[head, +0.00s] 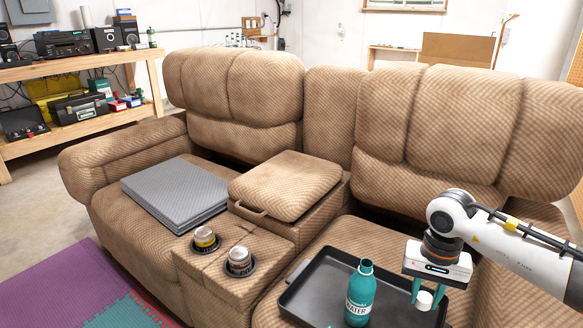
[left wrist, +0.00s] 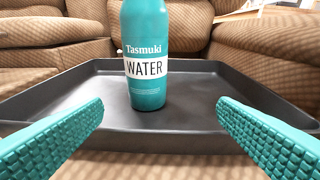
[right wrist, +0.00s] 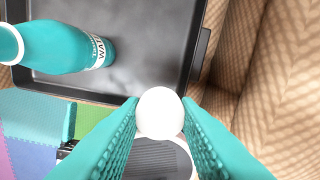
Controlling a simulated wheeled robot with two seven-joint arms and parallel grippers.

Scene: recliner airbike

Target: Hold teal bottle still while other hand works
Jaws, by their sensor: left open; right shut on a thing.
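The teal bottle (head: 361,295), labelled "Tasmuki WATER", stands upright on the black tray (head: 322,260) on the right seat. It is uncapped in the head view. In the left wrist view the bottle (left wrist: 146,92) stands ahead, between the lines of my open left gripper (left wrist: 160,105), with no visible contact. My left gripper is not seen in the head view. My right gripper (head: 427,291) is shut on a small white round piece, seemingly a cap (right wrist: 160,112), above the tray to the right of the bottle. The bottle (right wrist: 70,48) also shows in the right wrist view.
The tan recliner couch (head: 430,125) surrounds the tray with backrest and armrest. A centre console with two cup holders holding cans (head: 239,260) is left of it. Grey folded pads (head: 175,193) lie on the left seat. A workbench (head: 90,67) stands back left.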

